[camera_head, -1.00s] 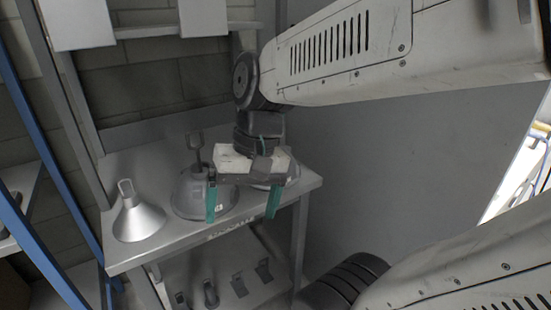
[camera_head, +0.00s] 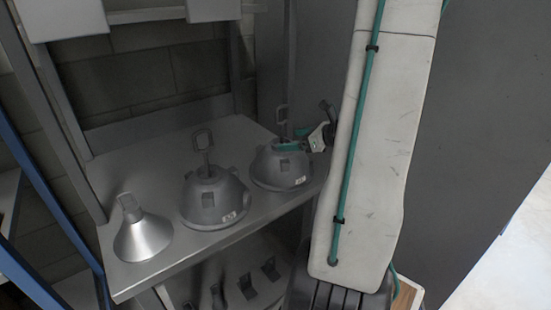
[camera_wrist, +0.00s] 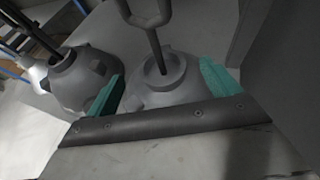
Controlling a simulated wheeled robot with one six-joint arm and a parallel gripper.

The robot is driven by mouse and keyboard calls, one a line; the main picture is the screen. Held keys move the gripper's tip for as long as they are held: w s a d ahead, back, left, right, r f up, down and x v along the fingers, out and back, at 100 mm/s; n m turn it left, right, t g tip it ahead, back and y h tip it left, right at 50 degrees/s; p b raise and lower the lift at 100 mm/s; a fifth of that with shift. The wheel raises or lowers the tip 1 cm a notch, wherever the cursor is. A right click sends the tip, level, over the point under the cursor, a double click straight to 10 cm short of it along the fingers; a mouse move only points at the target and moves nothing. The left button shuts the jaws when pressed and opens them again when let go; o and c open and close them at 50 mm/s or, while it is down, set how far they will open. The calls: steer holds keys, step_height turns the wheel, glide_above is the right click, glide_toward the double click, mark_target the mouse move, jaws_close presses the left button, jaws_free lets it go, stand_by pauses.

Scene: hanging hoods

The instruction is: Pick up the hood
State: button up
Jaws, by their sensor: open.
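A grey dome-shaped hood (camera_head: 281,170) with an upright stem and loop handle stands at the right end of the metal shelf. My gripper (camera_head: 295,140) is at the top of this hood, its teal fingers apart. In the wrist view the hood's neck (camera_wrist: 165,72) and forked handle show between and beyond the two fingers, and the gripper's front edge hides its lower part. I cannot tell whether a finger touches it. A second dome hood (camera_head: 212,200) with a loop handle stands in the middle; it also shows at left in the wrist view (camera_wrist: 82,78).
A smooth cone-shaped hood (camera_head: 143,237) stands at the shelf's left end. The metal shelf (camera_head: 165,150) has bare room behind the hoods. A grey wall panel (camera_head: 470,140) rises at right. Dark brackets (camera_head: 247,286) sit on the lower shelf. A blue post (camera_head: 40,180) stands at left.

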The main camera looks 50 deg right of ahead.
mark_target(283, 140)
steer(key=shift+w+a+f, duration=0.2)
steer(key=shift+w+a, duration=0.05)
steer(key=shift+w, duration=0.3)
steer(key=x, duration=0.5)
steer(key=shift+w+d+f, duration=0.2)
steer(key=shift+w+d, duration=0.05)
steer(key=shift+w, duration=0.05)
steer(key=shift+a, duration=0.1)
steer(key=c, duration=1.8)
